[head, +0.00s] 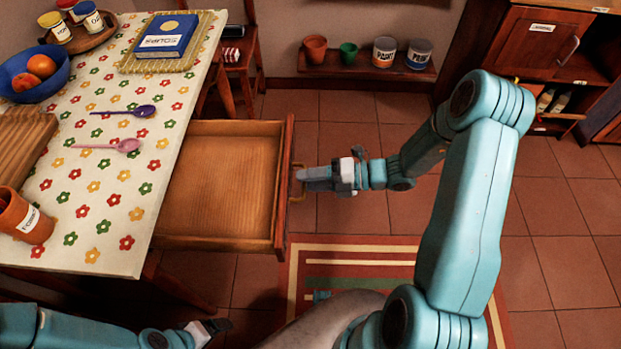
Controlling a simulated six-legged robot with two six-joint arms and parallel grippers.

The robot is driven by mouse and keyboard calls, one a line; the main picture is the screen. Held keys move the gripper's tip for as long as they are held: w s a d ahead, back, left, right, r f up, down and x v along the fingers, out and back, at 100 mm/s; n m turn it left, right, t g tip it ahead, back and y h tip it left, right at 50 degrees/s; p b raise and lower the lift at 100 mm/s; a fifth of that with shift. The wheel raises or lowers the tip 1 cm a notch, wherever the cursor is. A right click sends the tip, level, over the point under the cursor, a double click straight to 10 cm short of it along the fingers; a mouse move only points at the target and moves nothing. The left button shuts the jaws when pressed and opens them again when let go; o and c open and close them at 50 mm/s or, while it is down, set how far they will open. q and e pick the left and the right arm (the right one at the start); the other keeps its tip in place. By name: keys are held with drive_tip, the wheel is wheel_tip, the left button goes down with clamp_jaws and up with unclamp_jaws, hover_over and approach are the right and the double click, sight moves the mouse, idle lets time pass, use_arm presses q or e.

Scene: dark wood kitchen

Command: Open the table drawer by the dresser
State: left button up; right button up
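The table drawer (215,185) is pulled well out from under the table with the flowered cloth (60,210). It is empty inside. Its front panel (284,180) faces right and carries a brass handle (299,194). My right gripper (305,176) is at this handle, its fingers together over the handle's middle. The dark wood dresser (540,40) stands at the upper right, with a labelled door. My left gripper (218,325) is low in the view, in front of the table and apart from the drawer; its finger opening is not clear.
On the table are a blue fruit bowl (35,75), a blue book (166,35), two spoons (125,111) and a clay pot (25,215). A low shelf (365,68) with pots and cans stands by the wall. Tiled floor right of the drawer is clear; a striped rug (350,255) lies below.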

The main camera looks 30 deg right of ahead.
drive_tip(key=shift+s, duration=0.1)
drive_tip(key=p+v, duration=0.1)
drive_tip(key=v, duration=1.5)
drive_tip(key=shift+p, duration=0.4)
drive_tip(key=shift+d+r, duration=0.1)
drive_tip(key=shift+d, duration=0.05)
